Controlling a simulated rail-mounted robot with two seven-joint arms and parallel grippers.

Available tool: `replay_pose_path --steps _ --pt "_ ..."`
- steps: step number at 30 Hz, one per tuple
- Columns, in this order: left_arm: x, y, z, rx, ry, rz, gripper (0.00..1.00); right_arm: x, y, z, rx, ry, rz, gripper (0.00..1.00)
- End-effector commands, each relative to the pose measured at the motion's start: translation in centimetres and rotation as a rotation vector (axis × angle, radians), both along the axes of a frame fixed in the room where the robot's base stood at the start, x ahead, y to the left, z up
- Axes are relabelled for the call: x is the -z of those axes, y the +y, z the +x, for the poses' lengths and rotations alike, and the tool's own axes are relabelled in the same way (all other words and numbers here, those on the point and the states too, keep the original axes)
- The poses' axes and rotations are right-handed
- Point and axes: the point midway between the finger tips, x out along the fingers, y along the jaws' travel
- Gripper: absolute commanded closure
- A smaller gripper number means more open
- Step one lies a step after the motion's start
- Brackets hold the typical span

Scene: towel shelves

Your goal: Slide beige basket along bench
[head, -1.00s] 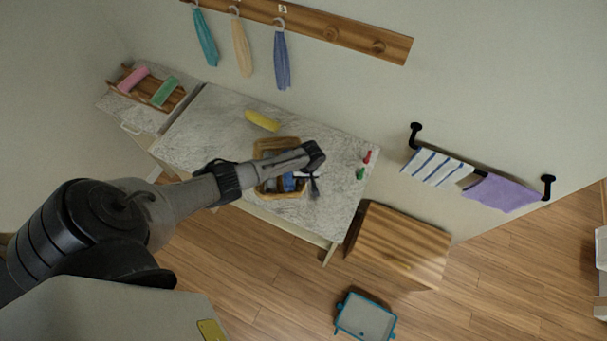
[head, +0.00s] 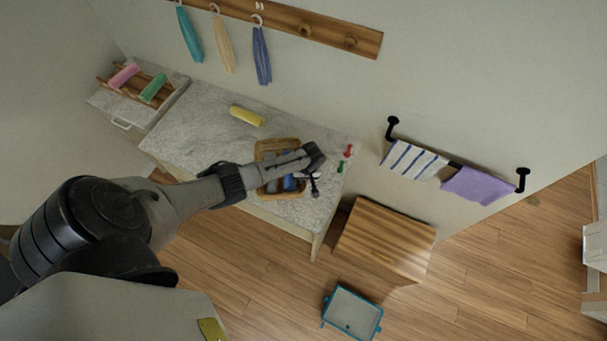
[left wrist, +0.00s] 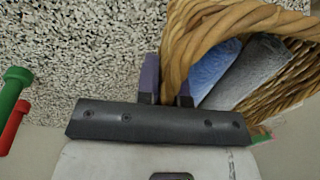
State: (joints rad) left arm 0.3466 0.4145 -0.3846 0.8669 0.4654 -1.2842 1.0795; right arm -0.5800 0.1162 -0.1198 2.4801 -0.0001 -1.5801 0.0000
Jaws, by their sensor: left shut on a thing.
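The beige wicker basket (head: 264,149) stands on the grey speckled bench (head: 205,130), towards its right end. Blue and grey rolled cloths lie inside it. In the left wrist view the basket (left wrist: 178,45) shows at the upper right, with the blue roll (left wrist: 212,68) and grey roll (left wrist: 252,72) in it. My left gripper (head: 314,184) reaches over the basket to its right side. In the left wrist view my left gripper (left wrist: 168,88) is shut on the basket's rim, one dark finger on each side. My arm hides part of the basket. My right gripper is not in view.
A wooden box (head: 385,240) and a blue-rimmed tray (head: 352,312) are on the floor beyond the bench's right end.

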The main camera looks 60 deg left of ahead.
Motion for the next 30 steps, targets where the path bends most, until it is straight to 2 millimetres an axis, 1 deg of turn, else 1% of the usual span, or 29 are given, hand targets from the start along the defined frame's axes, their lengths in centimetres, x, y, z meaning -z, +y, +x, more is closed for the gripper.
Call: replay_pose_path --steps 11,12,20,30 --pt "-0.03 0.0 0.03 0.0 0.0 0.0 1.0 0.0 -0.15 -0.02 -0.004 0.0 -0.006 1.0" --pt "-0.03 0.0 0.03 0.0 0.0 0.0 0.88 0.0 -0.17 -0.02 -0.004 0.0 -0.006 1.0" --pt "-0.02 0.0 0.02 0.0 0.0 0.0 0.63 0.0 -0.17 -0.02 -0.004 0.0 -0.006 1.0" --pt "-0.26 -0.02 0.05 0.0 -0.001 -0.001 0.62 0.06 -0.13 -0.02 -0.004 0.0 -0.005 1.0"
